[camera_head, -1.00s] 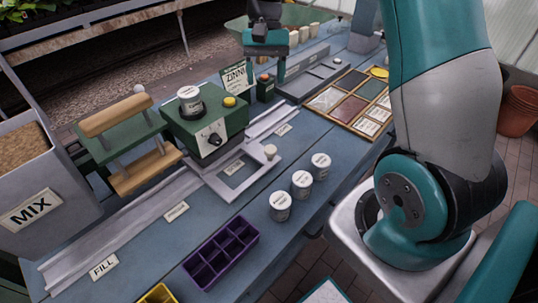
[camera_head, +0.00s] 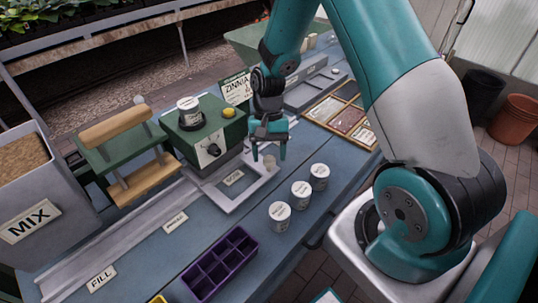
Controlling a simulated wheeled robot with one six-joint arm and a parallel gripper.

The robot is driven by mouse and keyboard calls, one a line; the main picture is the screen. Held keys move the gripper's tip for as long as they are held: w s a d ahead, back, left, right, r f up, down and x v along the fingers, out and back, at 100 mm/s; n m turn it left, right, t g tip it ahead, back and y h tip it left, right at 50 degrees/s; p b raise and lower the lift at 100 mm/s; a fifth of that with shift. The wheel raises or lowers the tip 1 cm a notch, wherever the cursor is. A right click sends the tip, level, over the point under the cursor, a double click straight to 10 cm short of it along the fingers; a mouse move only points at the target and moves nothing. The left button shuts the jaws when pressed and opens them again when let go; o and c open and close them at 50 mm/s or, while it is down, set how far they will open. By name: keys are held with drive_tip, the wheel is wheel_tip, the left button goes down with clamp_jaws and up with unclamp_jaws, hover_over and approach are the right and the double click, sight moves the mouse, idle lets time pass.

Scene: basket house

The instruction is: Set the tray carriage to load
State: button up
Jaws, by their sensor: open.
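The tray carriage (camera_head: 238,201) is a pale grey open frame on the bench rail, in front of the green box with a dial. A small pale knob (camera_head: 269,161) stands at its right corner. My gripper (camera_head: 268,153) points down, its two fingers apart, one on each side of the knob in this view. I cannot tell whether the fingers touch it or how deep they reach. The rail (camera_head: 110,238) runs from lower left toward upper right. It bears a FILL label (camera_head: 101,278) and a middle label (camera_head: 175,221) too small to read surely.
Three white pots (camera_head: 301,194) stand right of the carriage near the bench edge. A purple cell tray (camera_head: 219,263) lies in front. The MIX bin (camera_head: 28,222) and a green press with wooden bars (camera_head: 128,150) stand at left. The ZINNIA sign (camera_head: 236,88) is behind.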

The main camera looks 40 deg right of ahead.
drive_tip(key=shift+s+a+f, duration=0.1)
drive_tip(key=shift+s+f, duration=0.1)
drive_tip(key=shift+f, duration=0.3)
